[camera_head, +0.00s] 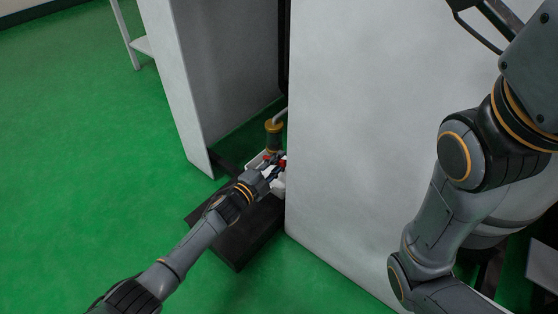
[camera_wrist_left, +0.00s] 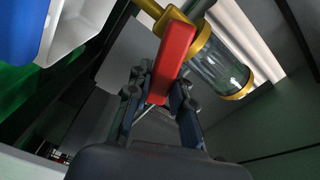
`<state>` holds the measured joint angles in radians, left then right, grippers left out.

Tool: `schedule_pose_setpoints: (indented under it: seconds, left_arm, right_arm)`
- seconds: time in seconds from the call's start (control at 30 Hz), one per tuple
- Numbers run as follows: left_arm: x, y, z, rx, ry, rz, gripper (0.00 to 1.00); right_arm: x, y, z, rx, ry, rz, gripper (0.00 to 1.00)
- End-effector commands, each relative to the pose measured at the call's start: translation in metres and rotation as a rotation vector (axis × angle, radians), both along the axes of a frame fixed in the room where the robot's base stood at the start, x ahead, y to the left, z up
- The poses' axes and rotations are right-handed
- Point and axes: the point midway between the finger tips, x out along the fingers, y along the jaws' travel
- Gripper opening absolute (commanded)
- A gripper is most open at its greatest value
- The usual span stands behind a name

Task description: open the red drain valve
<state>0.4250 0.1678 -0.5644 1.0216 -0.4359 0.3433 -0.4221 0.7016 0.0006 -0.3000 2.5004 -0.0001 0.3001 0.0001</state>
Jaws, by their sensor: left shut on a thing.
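The red drain valve handle (camera_wrist_left: 172,62) shows large in the left wrist view, beside a brass-coloured fitting and a clear cylinder with yellow end caps (camera_wrist_left: 222,65). My left gripper (camera_wrist_left: 160,100) is shut on the red handle, with a finger on each side of it. In the head view my left gripper (camera_head: 268,178) reaches in low between two grey panels, and only a bit of red (camera_head: 283,162) shows at its tips. The yellow-capped cylinder (camera_head: 273,136) stands just behind it. My right arm is at the right of the head view, with its gripper out of view.
A tall grey panel (camera_head: 360,120) stands right of my left gripper, and another (camera_head: 175,80) stands to its left. A black base plate (camera_head: 240,240) lies below. Green floor (camera_head: 80,150) is open at the left. A white and blue container (camera_wrist_left: 65,30) is close in the left wrist view.

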Motion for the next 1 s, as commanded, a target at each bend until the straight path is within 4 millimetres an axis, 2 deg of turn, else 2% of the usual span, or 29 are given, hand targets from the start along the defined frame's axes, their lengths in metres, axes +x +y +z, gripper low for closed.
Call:
schedule_pose_setpoints:
  seconds: [0.07, 0.1, 0.2, 0.23, 0.73, 1.0]
  left_arm:
    - [0.0, 0.0, -0.001, 0.001, 0.0, 0.0, 0.0]
    - [0.0, 0.0, -0.001, 0.001, 0.0, 0.0, 0.23]
    - [0.0, 0.0, -0.001, 0.001, 0.0, 0.0, 0.43]
    - [0.0, 0.0, -0.001, 0.002, 0.0, 0.0, 0.45]
    - [0.0, 0.0, -0.001, 0.007, -0.006, 0.0, 0.45]
    - [-0.002, -0.002, -0.016, 0.154, -0.114, -0.002, 0.45]
  right_arm:
    - [0.0, 0.0, 0.0, 0.0, 0.0, 0.0, 0.4]
    - [0.0, 0.0, 0.0, 0.0, 0.001, 0.0, 0.4]
    - [0.0, 0.0, -0.001, 0.0, 0.001, 0.0, 0.4]
    - [0.0, 0.0, -0.001, 0.0, 0.001, 0.0, 0.4]
    - [0.002, 0.0, -0.002, 0.002, 0.005, 0.0, 0.4]
    - [0.001, 0.0, -0.03, 0.0, 0.003, 0.0, 0.4]
